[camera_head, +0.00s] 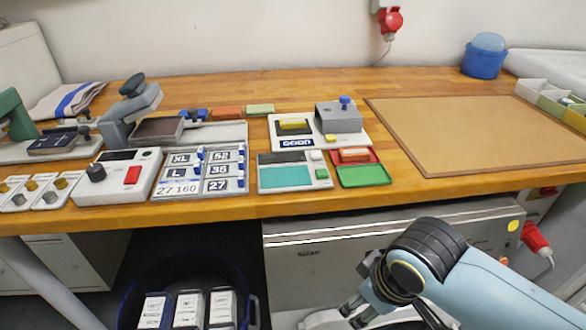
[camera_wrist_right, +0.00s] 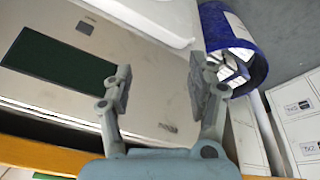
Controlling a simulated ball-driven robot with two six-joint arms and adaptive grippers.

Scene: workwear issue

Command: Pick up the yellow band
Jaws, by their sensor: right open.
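A yellow bar-like piece (camera_head: 294,123), which may be the yellow band, lies on a dark pad of the white device (camera_head: 275,133) on the workbench. It is too small to be certain what it is. My right gripper (camera_head: 352,312) is in front of the bench, below the top's front edge, well apart from the yellow piece. In the right wrist view its two fingers (camera_wrist_right: 160,95) are spread with nothing between them. The yellow piece is not seen in that view. My left gripper is not in view.
A teal-screened device (camera_head: 286,177) and a green tray (camera_head: 363,175) stand in front of the white device. A tan mat (camera_head: 480,132) lies clear on the right. A blue bin (camera_head: 255,312) with white boxes stands below the bench.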

